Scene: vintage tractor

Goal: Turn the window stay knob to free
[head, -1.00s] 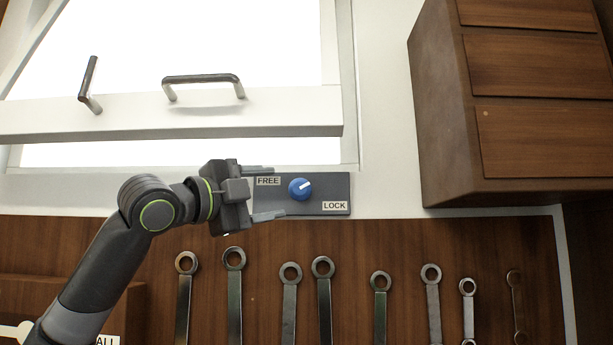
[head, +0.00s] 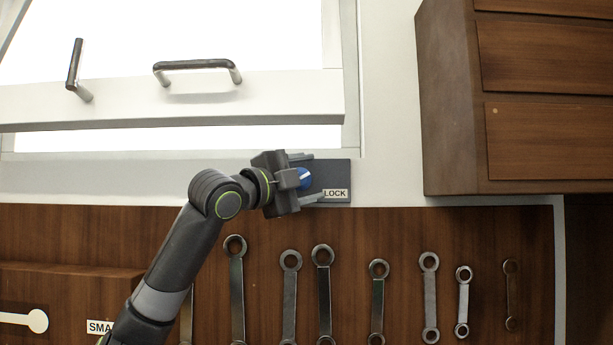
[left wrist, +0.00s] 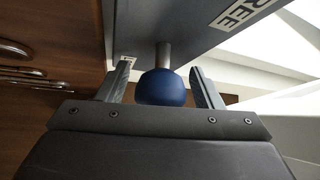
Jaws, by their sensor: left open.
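The blue window stay knob (head: 305,179) sits on a dark grey plate (head: 338,172) under the window. The LOCK label (head: 335,193) shows at the plate's lower right; my gripper hides the FREE label in the head view. My left gripper (head: 311,177) is open, with one finger above the knob and one below. In the left wrist view the knob (left wrist: 162,88) stands on a metal stem between the two fingers, with a gap on each side. Part of the FREE label (left wrist: 240,12) shows there. The knob's white mark is partly hidden, so its direction is unclear. My right gripper is out of view.
The white window frame (head: 250,97) with a bar handle (head: 197,65) and a second handle (head: 75,70) is above. Several wrenches (head: 376,300) hang on the wooden panel below. A wooden drawer unit (head: 450,110) stands out at the right.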

